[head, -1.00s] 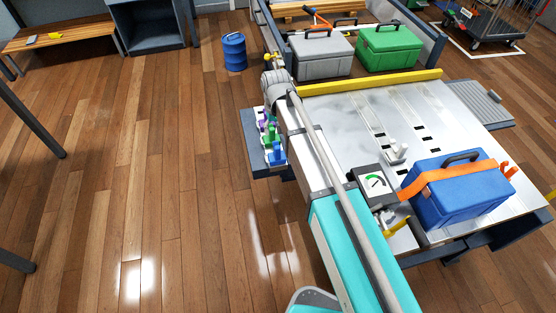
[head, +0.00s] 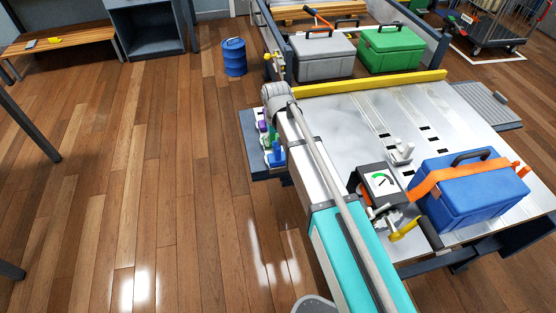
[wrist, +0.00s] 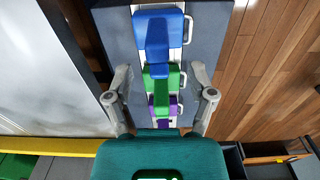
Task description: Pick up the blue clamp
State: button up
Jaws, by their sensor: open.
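The blue clamp (wrist: 158,40) lies on a dark grey side shelf (wrist: 112,40), at the top of a row of clamps in the wrist view. It also shows in the head view (head: 277,155), beside my arm. A green clamp (wrist: 161,85) and a purple clamp (wrist: 173,104) lie below it in the wrist row. My gripper (wrist: 160,73) is open and empty. Its fingers are spread on both sides of the row, level with the green clamp and short of the blue one. The gripper's height above the clamps is unclear. My arm hides the gripper in the head view.
The shelf adjoins a metal table (head: 345,118) with a yellow bar (head: 370,83) along its far edge. A blue case (head: 470,193) under an orange strap and a gauge box (head: 380,183) stand on the table. Wooden floor left of the shelf is clear.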

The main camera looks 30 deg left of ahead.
aim_at(278, 151)
dwell(0.3)
jog(key=shift+d+f+b, duration=0.15)
jog(key=shift+f+b, duration=2.4)
jog(key=shift+b, duration=0.05)
grip_shut()
